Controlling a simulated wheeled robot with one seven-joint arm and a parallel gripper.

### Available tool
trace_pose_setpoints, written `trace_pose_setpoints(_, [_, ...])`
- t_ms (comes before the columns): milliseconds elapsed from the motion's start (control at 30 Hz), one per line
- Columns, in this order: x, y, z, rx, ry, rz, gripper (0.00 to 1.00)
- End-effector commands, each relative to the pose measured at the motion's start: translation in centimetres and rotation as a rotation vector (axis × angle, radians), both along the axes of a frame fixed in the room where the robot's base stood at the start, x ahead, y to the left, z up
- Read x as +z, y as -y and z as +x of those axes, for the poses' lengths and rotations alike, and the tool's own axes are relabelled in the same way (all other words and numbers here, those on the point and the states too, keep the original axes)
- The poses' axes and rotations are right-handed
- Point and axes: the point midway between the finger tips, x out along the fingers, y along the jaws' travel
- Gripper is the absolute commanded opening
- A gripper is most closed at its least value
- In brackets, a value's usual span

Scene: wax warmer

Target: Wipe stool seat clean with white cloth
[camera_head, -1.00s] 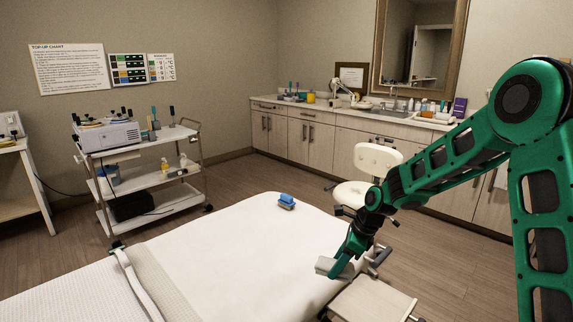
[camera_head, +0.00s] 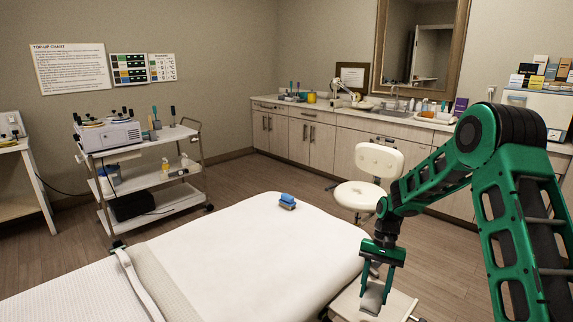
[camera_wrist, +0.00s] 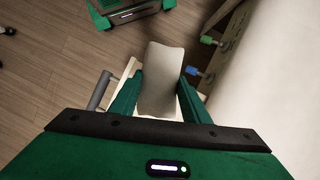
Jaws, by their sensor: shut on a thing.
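My gripper (camera_head: 374,290) points down over a low white-topped stand (camera_head: 401,305) at the front right. It is shut on a pale folded cloth (camera_head: 371,300), which hangs between the fingers. In the wrist view, the cloth (camera_wrist: 161,78) spans the gap between the two green fingers and hides part of the stand below. I cannot tell whether the cloth touches the stand. A white stool with a backrest (camera_head: 379,160) and a round seat (camera_head: 358,196) stands behind my gripper, past the bed's far right corner. My arm partly covers the seat's right side.
The white treatment bed (camera_head: 240,255) fills the front left, with a blue object (camera_head: 287,201) on it. A trolley (camera_head: 150,178) stands at the left. A counter with cabinets (camera_head: 310,140) runs along the back. Wood floor is open between trolley, bed and cabinets.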

Motion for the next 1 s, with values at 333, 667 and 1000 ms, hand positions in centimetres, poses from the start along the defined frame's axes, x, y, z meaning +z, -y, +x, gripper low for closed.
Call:
trace_pose_setpoints(333, [-1.2, 2.7, -1.5, 0.374, -0.001, -0.001, 0.24])
trace_pose_setpoints(667, [-1.5, 3.4, -1.8, 0.464, 0.001, 0.001, 0.24])
trace_pose_setpoints(1000, [-1.5, 3.5, -1.8, 0.460, 0.001, 0.002, 0.24])
